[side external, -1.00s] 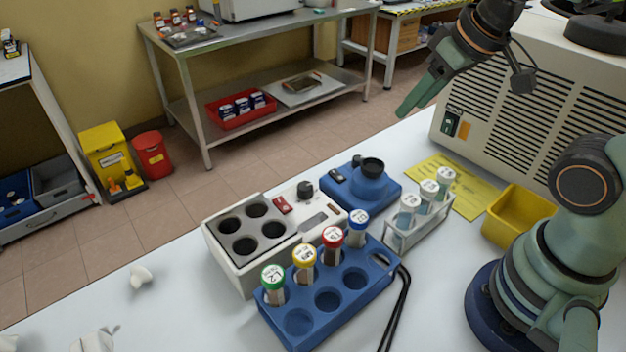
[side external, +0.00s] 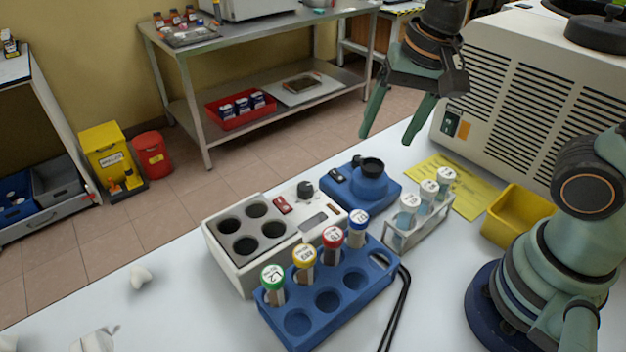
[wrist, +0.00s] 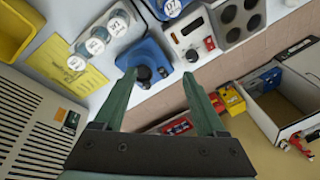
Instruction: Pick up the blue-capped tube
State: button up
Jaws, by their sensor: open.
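The blue-capped tube (side external: 357,229) stands upright in the back right hole of the blue rack (side external: 345,313). A red-capped tube (side external: 332,247), a yellow-capped tube (side external: 304,263) and a green-capped tube (side external: 273,285) stand in the same row to its left. The top of the blue-capped tube (wrist: 172,8) shows at the upper edge of the wrist view. My gripper (side external: 386,140) is open and empty, high above and behind the rack. In the wrist view its fingers (wrist: 160,73) are spread apart, with the blue mixer between their tips.
A white heating block (side external: 232,262) stands behind the rack, and a blue mixer (side external: 371,187) behind the tube. A clear rack (side external: 417,231) with white-capped vials stands to the right. A yellow bin (side external: 518,217) and a large vented machine (side external: 535,90) are further right. A black cable lies beside the blue rack.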

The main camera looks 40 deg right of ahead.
aim_at(359, 216)
jog(key=a+f+m+g, duration=0.1)
jog(key=a+f+m, duration=0.1)
jog(key=f, duration=0.1)
jog(key=s+a+f+m+g, duration=0.1)
jog(key=a+f+m, duration=0.1)
jog(key=f+m, duration=0.1)
jog(key=a+f+m, duration=0.2)
jog(key=f+m, duration=0.1)
jog(key=shift+s+a+f+g+h, duration=0.2)
jog(key=shift+s+f+g+h, duration=0.1)
jog(key=shift+s+f+g, duration=0.1)
jog(key=shift+a+f, duration=0.2)
jog(key=shift+f, duration=2.4)
grip_shut()
